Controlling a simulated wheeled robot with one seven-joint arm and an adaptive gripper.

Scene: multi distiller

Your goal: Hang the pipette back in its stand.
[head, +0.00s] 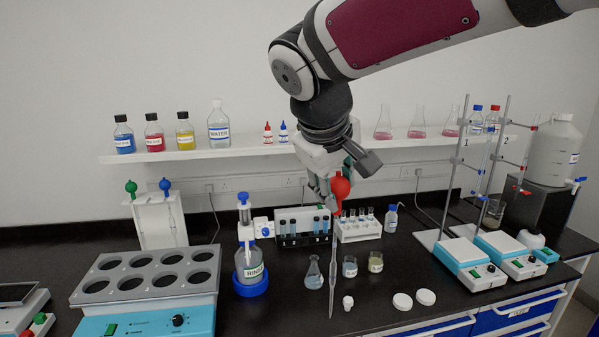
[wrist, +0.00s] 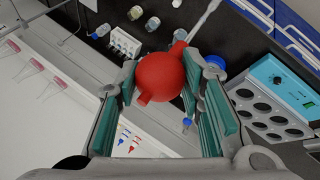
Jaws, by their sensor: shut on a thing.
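The pipette has a red bulb (head: 341,188) and a long clear glass tube (head: 334,262). It hangs nearly upright above the black bench. My gripper (head: 326,187) is shut on the red bulb. In the wrist view the bulb (wrist: 160,77) sits between the teal finger pads of my gripper (wrist: 162,85), and the tube runs off to the upper right. The white pipette stand (head: 153,222) is at the left of the bench. It holds a green-bulbed pipette (head: 131,189) and a blue-bulbed pipette (head: 165,187). My gripper is well to the right of it.
A rinse bottle (head: 249,264) with a tall dispenser top stands between the stand and the pipette. A heating block (head: 150,280) is in front of the stand. Tube racks (head: 302,226), a flask (head: 314,273) and beakers (head: 350,266) surround the tube. A shelf (head: 215,151) is behind.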

